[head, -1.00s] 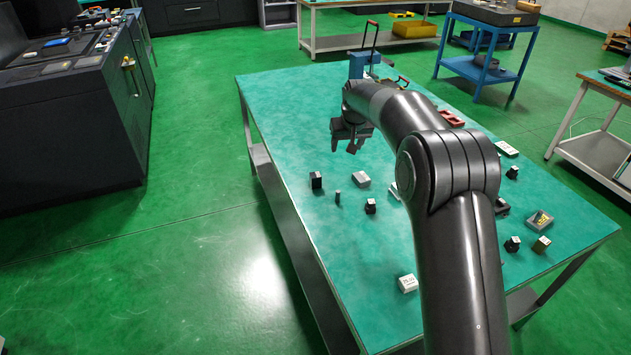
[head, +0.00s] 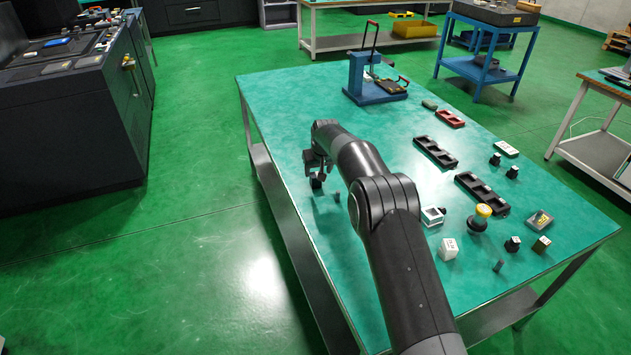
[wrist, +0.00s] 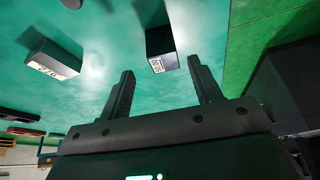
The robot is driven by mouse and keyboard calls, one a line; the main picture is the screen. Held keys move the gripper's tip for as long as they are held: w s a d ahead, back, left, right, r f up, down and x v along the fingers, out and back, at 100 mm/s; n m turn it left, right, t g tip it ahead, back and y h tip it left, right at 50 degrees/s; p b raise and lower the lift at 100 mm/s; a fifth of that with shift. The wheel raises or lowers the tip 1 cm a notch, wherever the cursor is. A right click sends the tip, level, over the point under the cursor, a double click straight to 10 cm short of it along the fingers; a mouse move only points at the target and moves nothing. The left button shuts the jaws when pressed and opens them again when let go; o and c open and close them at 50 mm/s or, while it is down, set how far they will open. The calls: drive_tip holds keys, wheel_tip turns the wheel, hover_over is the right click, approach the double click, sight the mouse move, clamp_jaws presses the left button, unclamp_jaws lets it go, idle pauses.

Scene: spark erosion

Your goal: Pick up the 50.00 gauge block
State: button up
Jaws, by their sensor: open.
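My gripper (head: 318,172) is over the left part of the green table, with its two fingers apart and nothing between the tips. A small dark block (head: 316,184) stands just below it, partly covered by the fingers. The wrist view shows a dark block (wrist: 158,42) with a white label on its lower face, just beyond the gap between the open fingers (wrist: 160,70). A grey block (wrist: 55,60) with a pale labelled face stands to its left. I cannot read either label surely, so I cannot tell which block is 50.00.
A small dark cylinder (head: 337,196) stands close right of my gripper. A white labelled block (head: 448,249), a yellow-topped piece (head: 482,217) and black trays (head: 435,152) are on the right. A blue press (head: 374,90) stands at the back. My arm covers the table's middle.

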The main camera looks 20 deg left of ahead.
sight(316, 175)
drive_tip(key=x, duration=0.3)
drive_tip(key=shift+s+a+f, duration=0.15)
drive_tip(key=shift+s+a, duration=0.05)
drive_tip(key=shift+s, duration=0.05)
drive_tip(key=shift+x, duration=0.9)
clamp_jaws()
